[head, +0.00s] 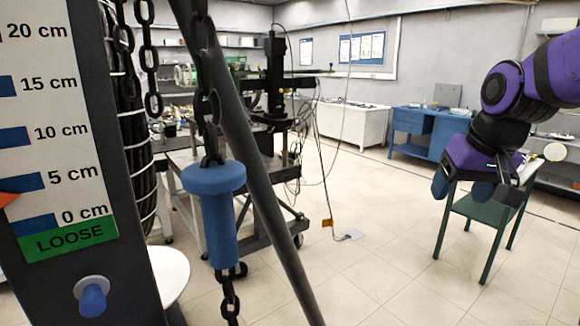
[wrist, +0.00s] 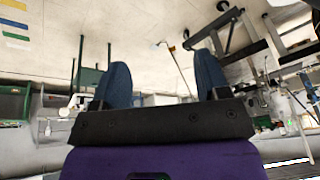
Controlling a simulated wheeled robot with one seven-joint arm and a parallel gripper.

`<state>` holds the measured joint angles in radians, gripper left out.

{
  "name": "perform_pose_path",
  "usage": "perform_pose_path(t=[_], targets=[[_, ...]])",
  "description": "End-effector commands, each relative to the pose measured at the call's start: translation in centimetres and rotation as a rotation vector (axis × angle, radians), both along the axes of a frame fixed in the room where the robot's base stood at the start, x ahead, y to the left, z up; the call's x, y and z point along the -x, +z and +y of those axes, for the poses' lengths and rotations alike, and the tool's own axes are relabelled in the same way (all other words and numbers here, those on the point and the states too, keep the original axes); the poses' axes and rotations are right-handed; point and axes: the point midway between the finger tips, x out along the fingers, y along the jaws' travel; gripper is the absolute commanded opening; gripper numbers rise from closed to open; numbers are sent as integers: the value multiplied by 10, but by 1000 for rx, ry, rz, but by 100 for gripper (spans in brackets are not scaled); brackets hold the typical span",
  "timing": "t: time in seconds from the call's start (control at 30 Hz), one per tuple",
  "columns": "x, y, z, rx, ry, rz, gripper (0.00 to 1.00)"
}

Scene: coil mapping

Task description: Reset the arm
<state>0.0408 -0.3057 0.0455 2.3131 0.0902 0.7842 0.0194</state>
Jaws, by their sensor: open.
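My arm (head: 500,90), purple and black, reaches in from the right edge of the head view. It is bent, and its purple wrist hangs in the air in front of a small green table. My gripper (head: 474,192) is at its end, with dark blue fingers pointing down. In the wrist view my gripper (wrist: 162,82) shows two blue fingers spread apart, with nothing between them. Only floor and distant furniture show past the fingertips. I cannot tell how far the gripper is from the green table.
A scale board (head: 55,130) marked in centimetres, with a green LOOSE label, stands close at left. A blue handle (head: 215,210) hangs on a chain beside a dark slanting bar (head: 255,150). The green table (head: 490,208) is at right. Open floor (head: 375,220) lies between.

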Motion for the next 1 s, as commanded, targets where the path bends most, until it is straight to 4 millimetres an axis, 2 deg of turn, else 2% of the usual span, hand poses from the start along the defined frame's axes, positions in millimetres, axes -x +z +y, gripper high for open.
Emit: perform_pose_path(t=[0.03, 0.3, 0.5, 0.7, 1.0], targets=[[17, 6, -1, 7, 5, -16, 68], [95, 18, -7, 46, 31, -71, 68], [137, 15, -11, 66, 43, -101, 68], [153, 12, -13, 75, 49, -112, 68], [153, 12, -13, 75, 49, -112, 68]])
